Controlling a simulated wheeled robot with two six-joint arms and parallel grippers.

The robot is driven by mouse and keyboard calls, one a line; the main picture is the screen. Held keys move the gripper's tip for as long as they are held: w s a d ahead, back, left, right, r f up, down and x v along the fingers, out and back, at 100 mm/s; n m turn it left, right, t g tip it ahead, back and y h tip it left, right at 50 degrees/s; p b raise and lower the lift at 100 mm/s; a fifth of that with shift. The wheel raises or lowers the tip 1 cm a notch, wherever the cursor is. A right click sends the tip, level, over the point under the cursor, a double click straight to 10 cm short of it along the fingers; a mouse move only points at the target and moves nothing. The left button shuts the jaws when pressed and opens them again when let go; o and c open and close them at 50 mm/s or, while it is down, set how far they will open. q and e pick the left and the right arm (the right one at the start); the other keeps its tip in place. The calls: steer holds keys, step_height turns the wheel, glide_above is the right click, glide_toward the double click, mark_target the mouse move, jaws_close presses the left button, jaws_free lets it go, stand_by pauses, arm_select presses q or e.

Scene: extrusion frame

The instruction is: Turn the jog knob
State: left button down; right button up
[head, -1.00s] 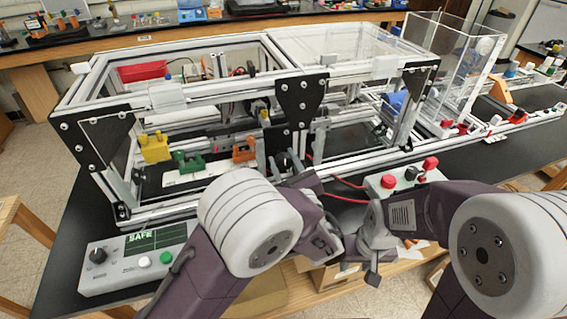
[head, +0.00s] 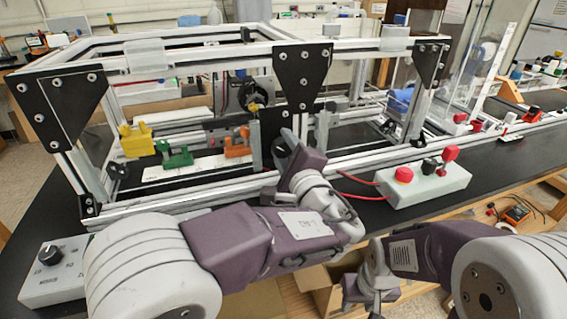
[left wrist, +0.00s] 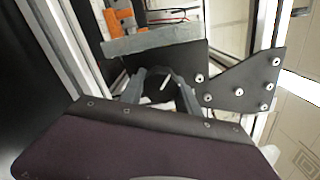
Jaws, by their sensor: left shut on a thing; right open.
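My left gripper (head: 287,150) reaches to the front of the aluminium frame, below a black corner plate. In the left wrist view its fingers (left wrist: 160,92) close around a dark, round part that looks like the jog knob (left wrist: 158,80). Most of the knob is hidden by the fingers, and in the head view the gripper covers it. I cannot tell its turn angle. My right gripper (head: 368,290) is open and empty, low in front of the bench edge, away from the frame.
A grey control box (head: 52,270) with a black dial stands at the left, partly behind my left arm. A box with red buttons (head: 425,185) stands right of the frame. Yellow (head: 137,140), green (head: 175,154) and orange (head: 238,147) parts sit inside the frame (head: 190,208).

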arm_select(q)
steer(key=shift+n+b, duration=1.1)
steer(key=shift+b, duration=0.3)
arm_select(e)
steer(key=shift+f, duration=1.85)
arm_select(q)
steer(key=c, duration=1.1)
jaws_free()
steer(key=shift+c, duration=0.2)
steer(key=shift+s, duration=0.1)
steer(key=v, duration=0.9)
steer(key=shift+p, duration=0.4)
arm_select(e)
steer(key=shift+r, duration=0.35)
